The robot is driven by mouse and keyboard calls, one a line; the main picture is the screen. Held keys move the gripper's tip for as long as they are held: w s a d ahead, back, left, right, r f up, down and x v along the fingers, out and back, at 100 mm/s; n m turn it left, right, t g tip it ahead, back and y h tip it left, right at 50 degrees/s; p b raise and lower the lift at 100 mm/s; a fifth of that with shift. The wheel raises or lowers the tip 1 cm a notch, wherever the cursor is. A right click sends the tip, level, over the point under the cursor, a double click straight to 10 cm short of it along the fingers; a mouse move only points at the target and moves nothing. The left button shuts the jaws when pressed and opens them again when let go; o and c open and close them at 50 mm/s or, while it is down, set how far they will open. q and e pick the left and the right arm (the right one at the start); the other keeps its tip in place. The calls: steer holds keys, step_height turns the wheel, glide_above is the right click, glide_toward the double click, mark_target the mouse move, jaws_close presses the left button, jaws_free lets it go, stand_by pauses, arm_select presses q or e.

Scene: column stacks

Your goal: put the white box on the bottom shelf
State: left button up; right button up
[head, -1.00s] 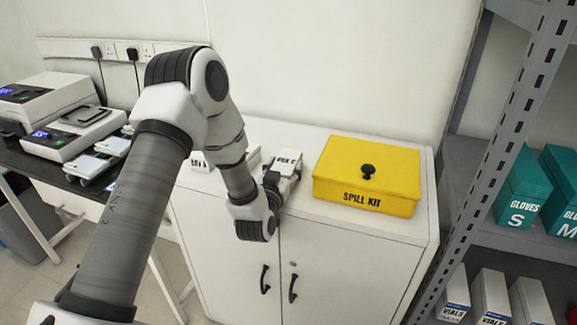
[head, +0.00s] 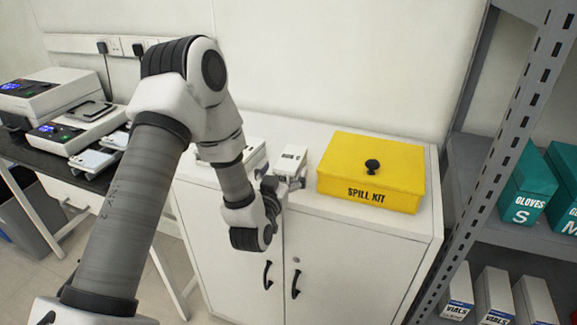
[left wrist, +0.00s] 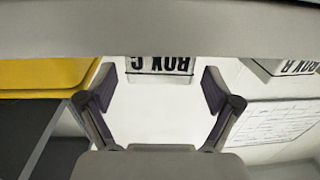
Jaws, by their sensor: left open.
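A small white box (head: 291,155) stands on top of the white cabinet, left of the yellow spill kit. Its label reads BOX C in the left wrist view (left wrist: 160,64), where it appears upside down. My left gripper (head: 285,180) is at the near side of this box. In the wrist view its two fingers (left wrist: 160,86) are spread, with the label beyond and between them; I see no grip on the box. A second white box (head: 238,152), marked BOX B in the wrist view (left wrist: 292,66), is partly hidden behind my left arm. My right gripper is out of view.
The spill kit (head: 371,172) sits close to the right of the box. A grey rack (head: 503,160) stands at right, with green glove boxes (head: 527,193) above and vial boxes (head: 493,297) lower down. A dark bench (head: 62,158) with instruments is at left.

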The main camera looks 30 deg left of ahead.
mark_target(288, 163)
arm_select(q)
steer(key=shift+o, duration=0.2)
steer(key=v, duration=0.3)
steer(key=shift+s+r, duration=0.15)
steer(key=r+g+p, duration=0.1)
steer(key=p, duration=0.2)
steer(key=r+g+p, duration=0.1)
steer(key=p, duration=0.1)
steer(key=r+g+h+p, duration=0.1)
steer(key=p, duration=0.2)
steer(key=shift+w+d+r+g+p, duration=0.25)
steer(key=shift+d+g+p, duration=0.05)
steer(key=shift+g+p, duration=0.1)
steer(key=shift+f, duration=0.3)
steer(key=shift+g, duration=0.3)
steer(key=x, duration=0.4)
steer(key=p+x, duration=0.1)
steer(key=x, duration=0.2)
steer(key=shift+w+a+f, duration=0.15)
steer(key=shift+a+f, duration=0.2)
steer(key=shift+f, duration=0.1)
steer(key=c, duration=1.6)
